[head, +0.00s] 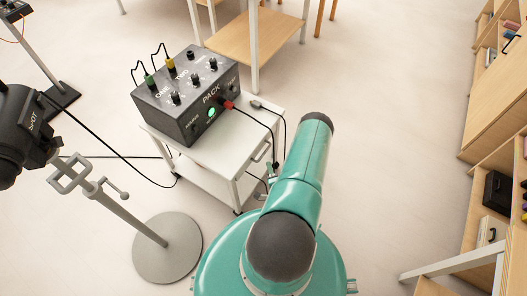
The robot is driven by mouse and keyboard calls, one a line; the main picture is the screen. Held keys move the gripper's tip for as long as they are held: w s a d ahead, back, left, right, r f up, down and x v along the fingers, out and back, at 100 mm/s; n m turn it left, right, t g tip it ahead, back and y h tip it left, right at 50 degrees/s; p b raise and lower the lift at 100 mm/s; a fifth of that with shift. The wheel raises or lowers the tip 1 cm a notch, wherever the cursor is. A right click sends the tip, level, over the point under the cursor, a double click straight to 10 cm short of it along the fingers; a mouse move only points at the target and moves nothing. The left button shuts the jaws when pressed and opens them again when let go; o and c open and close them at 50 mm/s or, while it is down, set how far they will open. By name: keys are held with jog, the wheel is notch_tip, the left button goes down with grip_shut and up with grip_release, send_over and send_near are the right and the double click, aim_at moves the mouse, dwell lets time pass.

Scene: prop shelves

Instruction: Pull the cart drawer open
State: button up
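The white cart (222,158) stands left of centre, with a black control box on its top. Its drawer handle (262,151) shows on the side facing right, under the top edge. The drawer front looks flush with the cart, though it is small and seen steeply from above. My teal arm reaches up the picture just right of the cart, its dark rounded joint at the upper end. My gripper cannot be made out; small grey and teal parts beside the arm, below the handle, are too small to identify.
The black box (190,92) has cables hanging over the cart's right edge. A lamp on a stand with a round grey base (166,250) is close on the left. Wooden shelves (495,110) line the right. Floor between arm and shelves is clear.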

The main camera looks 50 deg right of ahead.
aim_at(265, 152)
jog(key=x, duration=1.1)
jog(key=shift+a, duration=0.1)
grip_shut()
